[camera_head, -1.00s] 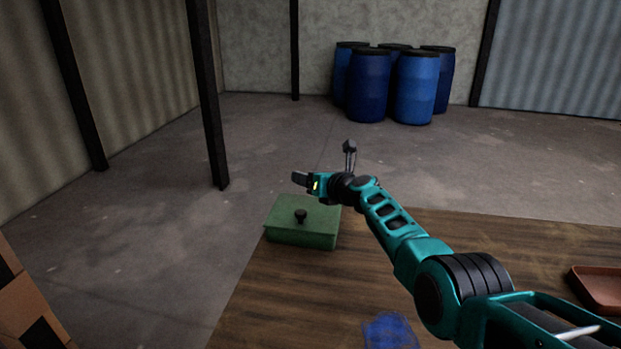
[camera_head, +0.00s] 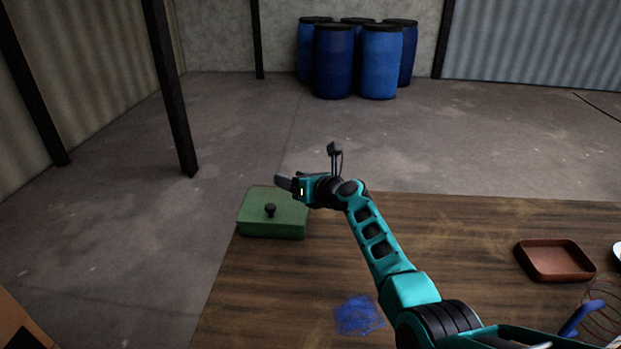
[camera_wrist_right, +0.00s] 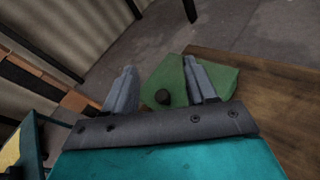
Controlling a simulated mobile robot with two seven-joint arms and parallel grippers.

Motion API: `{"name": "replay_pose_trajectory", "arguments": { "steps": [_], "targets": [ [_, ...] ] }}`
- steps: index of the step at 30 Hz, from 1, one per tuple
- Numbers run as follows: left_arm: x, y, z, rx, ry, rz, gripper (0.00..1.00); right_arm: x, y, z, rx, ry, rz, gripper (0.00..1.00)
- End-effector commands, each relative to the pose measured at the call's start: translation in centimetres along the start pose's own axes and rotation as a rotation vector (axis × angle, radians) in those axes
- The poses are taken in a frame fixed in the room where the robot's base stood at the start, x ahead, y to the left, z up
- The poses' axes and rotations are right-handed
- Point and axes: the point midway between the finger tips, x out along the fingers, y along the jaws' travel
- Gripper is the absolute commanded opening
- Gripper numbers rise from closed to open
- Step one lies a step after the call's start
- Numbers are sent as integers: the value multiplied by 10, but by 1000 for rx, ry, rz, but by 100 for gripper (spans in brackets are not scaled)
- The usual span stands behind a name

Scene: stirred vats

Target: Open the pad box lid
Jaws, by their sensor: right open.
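The pad box is a green box with a green lid (camera_head: 254,203) and a dark round knob (camera_head: 270,210) on top. It sits at the far left corner of the wooden table, and its lid looks shut. My right gripper (camera_head: 284,183) is above the box's back right part, apart from the knob. In the right wrist view my right gripper (camera_wrist_right: 163,88) is open, with the knob (camera_wrist_right: 163,97) showing between and beyond its two fingers. One finger overlaps the box lid in that view. My left gripper is not in view.
A blue mesh-like patch (camera_head: 358,315) lies on the wooden table (camera_head: 470,250). A reddish-brown tray (camera_head: 553,261) and a wire whisk-like thing (camera_head: 603,312) are at the right. Blue barrels (camera_head: 381,62) stand far back on the floor. A dark post (camera_head: 170,90) stands at left.

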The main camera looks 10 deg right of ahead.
Motion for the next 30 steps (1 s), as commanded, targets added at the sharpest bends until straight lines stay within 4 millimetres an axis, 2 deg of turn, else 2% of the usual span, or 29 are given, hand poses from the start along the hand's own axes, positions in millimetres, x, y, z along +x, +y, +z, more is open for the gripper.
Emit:
{"name": "replay_pose_trajectory", "arguments": {
  "steps": [9,15,30],
  "targets": [
    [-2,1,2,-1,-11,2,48,-37,0,1,-1,-1,-4,56],
    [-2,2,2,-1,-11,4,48,-54,0,0,0,-1,-3,56],
    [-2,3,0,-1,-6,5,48,-60,0,1,-1,-1,-3,56]
  ]
}}
